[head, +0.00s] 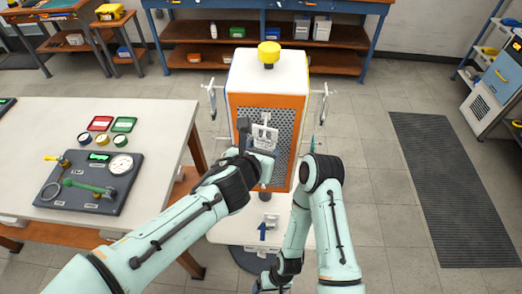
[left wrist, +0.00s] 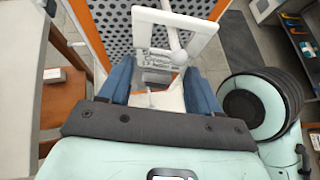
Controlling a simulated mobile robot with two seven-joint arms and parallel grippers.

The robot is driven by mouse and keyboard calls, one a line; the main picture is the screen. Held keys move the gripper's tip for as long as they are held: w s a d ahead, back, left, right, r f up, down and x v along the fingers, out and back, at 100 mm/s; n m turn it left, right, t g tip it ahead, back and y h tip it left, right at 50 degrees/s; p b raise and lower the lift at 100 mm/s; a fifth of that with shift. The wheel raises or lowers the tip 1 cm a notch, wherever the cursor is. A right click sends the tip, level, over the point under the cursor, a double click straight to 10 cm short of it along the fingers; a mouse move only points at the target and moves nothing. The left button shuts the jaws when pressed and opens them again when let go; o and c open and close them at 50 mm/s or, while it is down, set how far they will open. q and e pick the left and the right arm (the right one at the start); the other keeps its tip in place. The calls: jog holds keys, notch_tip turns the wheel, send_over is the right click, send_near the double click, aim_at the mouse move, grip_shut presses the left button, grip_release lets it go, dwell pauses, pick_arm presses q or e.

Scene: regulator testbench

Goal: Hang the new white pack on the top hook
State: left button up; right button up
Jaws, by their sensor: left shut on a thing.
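A white-and-orange cabinet (head: 286,72) with a grey perforated panel (head: 285,130) stands in the middle. My left gripper (head: 263,152) is in front of that panel, shut on a pale, frame-like piece, apparently the white pack (head: 264,132). In the left wrist view the blue fingers (left wrist: 158,88) flank its lower part, and its white open frame (left wrist: 205,35) rises past them against the perforated panel (left wrist: 112,25). A rounded white peg-like part crosses the frame; I cannot tell whether it is a hook. My right gripper (head: 270,284) is low at the bottom edge, partly cut off.
A white table (head: 150,118) at left bears a dark gauge board (head: 90,182) and red and green trays. Side brackets (head: 322,102) stick out from the cabinet. A small grey fitting (head: 270,221) and a blue arrow (head: 263,232) are on the pale ledge below.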

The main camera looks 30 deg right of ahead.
pick_arm(q)
jog(key=o, duration=1.1)
jog(key=shift+o, duration=0.2)
jog(key=shift+a+r, duration=0.1)
jog(key=p+v, duration=0.3)
jog(key=v, duration=1)
pick_arm(e)
jog(key=w+r, duration=0.4)
jog(key=shift+w+r+t, duration=0.3)
pick_arm(q)
jog(key=shift+s, duration=0.15)
